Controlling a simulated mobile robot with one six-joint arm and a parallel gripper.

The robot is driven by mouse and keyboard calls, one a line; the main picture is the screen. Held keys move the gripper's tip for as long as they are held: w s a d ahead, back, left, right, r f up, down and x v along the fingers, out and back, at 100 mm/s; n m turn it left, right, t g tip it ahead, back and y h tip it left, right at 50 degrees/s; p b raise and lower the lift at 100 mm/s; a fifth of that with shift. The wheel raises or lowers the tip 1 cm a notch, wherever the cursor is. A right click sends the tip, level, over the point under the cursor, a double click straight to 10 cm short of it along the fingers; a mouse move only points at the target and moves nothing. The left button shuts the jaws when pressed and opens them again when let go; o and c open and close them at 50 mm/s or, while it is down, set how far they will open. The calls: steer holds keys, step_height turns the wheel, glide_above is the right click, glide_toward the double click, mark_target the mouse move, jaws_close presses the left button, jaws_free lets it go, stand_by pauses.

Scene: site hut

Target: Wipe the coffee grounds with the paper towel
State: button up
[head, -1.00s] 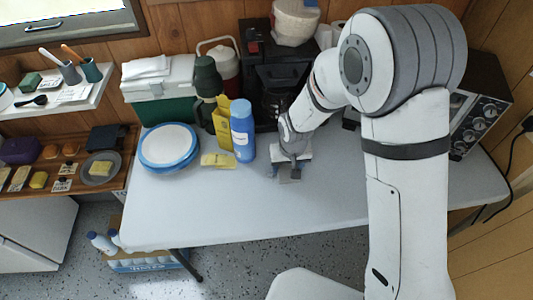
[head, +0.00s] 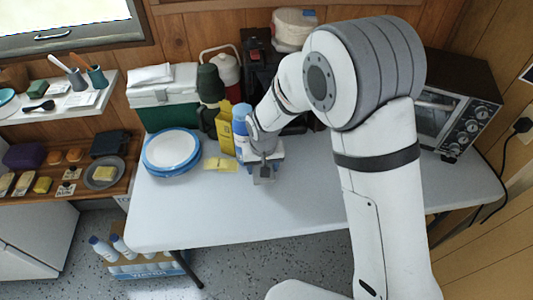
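My gripper (head: 264,172) points down just above or at the white tabletop (head: 200,220), right in front of the blue cylinder (head: 242,125). A grey, flat part shows at its tip. I cannot tell whether its fingers are open or shut, or whether they hold anything. Folded white cloth or paper (head: 152,75) lies on the green and white cooler (head: 165,110); I cannot tell if it is the paper towel. I cannot make out any coffee grounds on the table; the arm and gripper hide part of it.
A yellow sponge-like item (head: 220,164) lies left of my gripper. Blue-rimmed plates (head: 171,152) are further left, and a yellow packet (head: 226,128) stands behind. A toaster oven (head: 450,105) is at the right. The table's front middle is clear.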

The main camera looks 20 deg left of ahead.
steer(key=r, duration=0.1)
steer(key=r+p, duration=0.1)
steer(key=shift+w+d+r, duration=0.2)
steer(key=shift+r, duration=0.1)
steer(key=shift+r+p, duration=0.9)
steer(key=shift+r, duration=0.55)
steer(key=shift+d, duration=0.15)
